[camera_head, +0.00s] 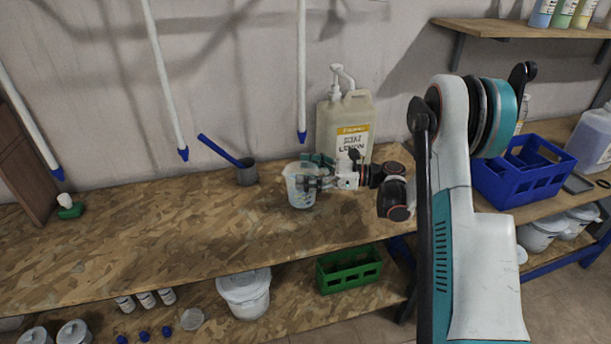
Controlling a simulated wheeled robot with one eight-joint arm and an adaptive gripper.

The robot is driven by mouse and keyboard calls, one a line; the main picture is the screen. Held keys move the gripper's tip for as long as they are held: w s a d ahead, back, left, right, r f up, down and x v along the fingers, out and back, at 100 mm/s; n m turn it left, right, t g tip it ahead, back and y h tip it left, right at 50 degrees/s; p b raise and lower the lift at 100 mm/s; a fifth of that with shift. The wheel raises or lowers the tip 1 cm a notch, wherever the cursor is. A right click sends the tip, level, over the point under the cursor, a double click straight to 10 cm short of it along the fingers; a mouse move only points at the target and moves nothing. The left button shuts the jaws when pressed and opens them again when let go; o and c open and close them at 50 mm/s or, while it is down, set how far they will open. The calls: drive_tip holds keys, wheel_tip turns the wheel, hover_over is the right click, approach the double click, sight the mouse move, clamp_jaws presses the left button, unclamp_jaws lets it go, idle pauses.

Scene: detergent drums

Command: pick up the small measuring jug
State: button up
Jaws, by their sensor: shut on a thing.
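The small measuring jug (299,191) is a translucent, pale cup with faint blue marks, near the middle of the upper wooden bench (130,240). My gripper (312,178) reaches in from the right and is shut on the jug at its upper right side. The fingers cover part of the jug's rim and right wall. The jug looks upright. I cannot tell whether its base touches the bench or is slightly above it.
A large lemon jug with a pump (345,125) stands just behind my gripper. A blue crate (525,180) is at the right. Bench room at the left is mostly clear.

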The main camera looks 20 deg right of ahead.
drive_tip(key=shift+r+p, duration=2.75)
drive_tip(key=shift+r, duration=5.5)
